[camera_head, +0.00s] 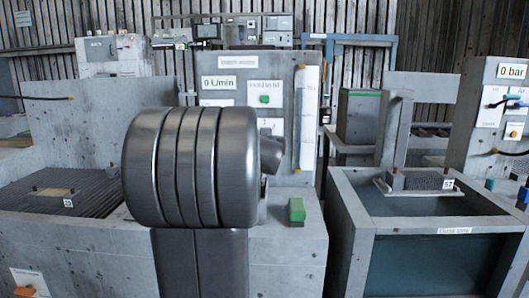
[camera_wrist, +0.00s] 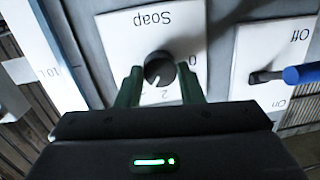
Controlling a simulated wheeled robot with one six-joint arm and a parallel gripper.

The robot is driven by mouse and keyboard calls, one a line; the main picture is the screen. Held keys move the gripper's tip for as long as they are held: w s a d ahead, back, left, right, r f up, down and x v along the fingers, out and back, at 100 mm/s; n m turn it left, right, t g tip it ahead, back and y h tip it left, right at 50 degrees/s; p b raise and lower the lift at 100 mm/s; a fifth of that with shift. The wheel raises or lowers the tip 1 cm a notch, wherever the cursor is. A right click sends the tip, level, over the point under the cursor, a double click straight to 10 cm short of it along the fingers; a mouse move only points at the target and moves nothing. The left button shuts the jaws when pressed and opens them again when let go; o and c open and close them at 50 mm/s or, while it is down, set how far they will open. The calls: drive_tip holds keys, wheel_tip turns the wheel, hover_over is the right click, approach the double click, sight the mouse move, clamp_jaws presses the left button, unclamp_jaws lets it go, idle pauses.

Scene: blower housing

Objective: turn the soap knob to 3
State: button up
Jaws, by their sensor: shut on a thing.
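The soap knob (camera_wrist: 160,69) is a round dark knob on a white plate marked "Soap", upside down in the wrist view. A pale mark on it points down and slightly left, to the left of the printed 2. A 0 shows at the right; the 1 and the 3 cannot be made out. My gripper (camera_wrist: 160,79) has its two green fingers at the left and right sides of the knob, shut on it. In the head view my arm hides the knob and my gripper.
In the wrist view, an Off/On plate with a blue-handled lever (camera_wrist: 300,74) lies close to the right of my gripper. A 10 L plate (camera_wrist: 62,78) is at the left. In the head view, a green block (camera_head: 296,209) sits on the ledge beside my arm, near a water tank (camera_head: 440,231).

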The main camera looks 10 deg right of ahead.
drive_tip(key=shift+f+m+b, duration=0.2)
drive_tip(key=shift+m+b, duration=0.4)
drive_tip(key=shift+b, duration=0.2)
drive_tip(key=shift+r, duration=0.1)
drive_tip(key=o, duration=1)
drive_tip(key=v, duration=1.3)
drive_tip(key=shift+s, duration=0.4)
drive_tip(key=shift+w, duration=0.15)
drive_tip(key=x, duration=1.3)
drive_tip(key=shift+w, duration=0.3)
